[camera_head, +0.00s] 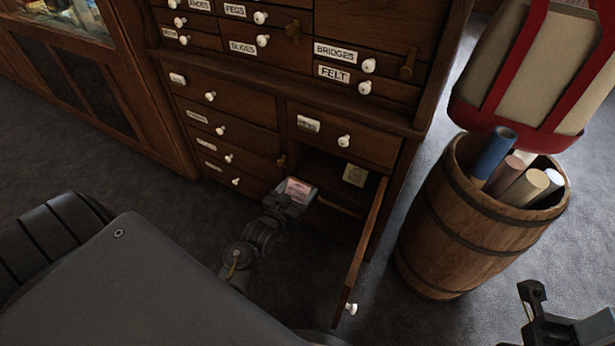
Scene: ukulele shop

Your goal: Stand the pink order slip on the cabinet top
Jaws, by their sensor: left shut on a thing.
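The pink order slip (298,189) is in my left gripper (297,194), which is shut on it. The gripper holds it low in front of the wooden cabinet (282,88), by the open lower compartment. The slip is small in view and its writing cannot be read. The cabinet's very top is out of view; only its drawer fronts, the ledge partway up and the lower compartment show. My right gripper (535,300) is at the bottom right corner, cut by the frame edge and away from the cabinet; its jaw state is unclear.
The cabinet's lower door (366,247) stands open toward me, right of my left gripper. A pale yellowish card (354,175) is inside the compartment. A wooden barrel (470,230) with several rolled tubes stands at right. A glass display case (75,20) is at upper left.

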